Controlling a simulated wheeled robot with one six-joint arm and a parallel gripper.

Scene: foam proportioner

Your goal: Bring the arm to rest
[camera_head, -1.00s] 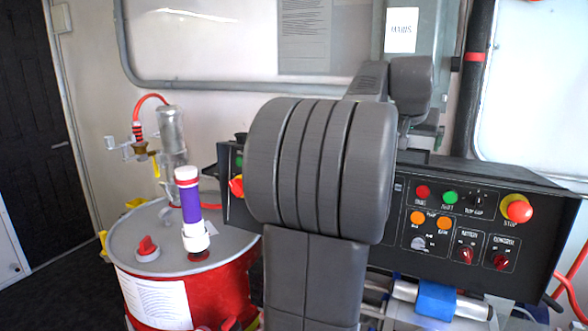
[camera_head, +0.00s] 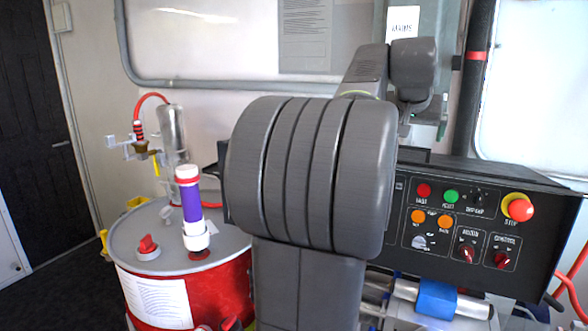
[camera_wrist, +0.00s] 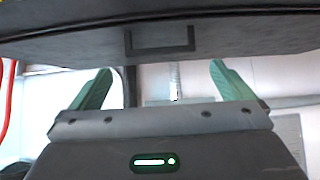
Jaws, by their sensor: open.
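My gripper (camera_wrist: 160,88) shows in the wrist view with its two green fingers spread wide apart and nothing between them. In the head view my dark grey arm fills the middle of the picture and hides part of the control panel (camera_head: 459,261). The gripper's fingers cannot be made out in the head view. In the wrist view a dark flat surface with a rectangular outline (camera_wrist: 160,40) spans the top, close to the fingers. I cannot tell whether it touches them.
A red drum (camera_head: 222,290) with a grey lid stands at left, bearing a purple and white tube (camera_head: 191,205). The panel has several buttons and a red stop button (camera_head: 520,210). A dark door (camera_head: 35,120) is at far left, with dark floor (camera_head: 75,295) beside the drum.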

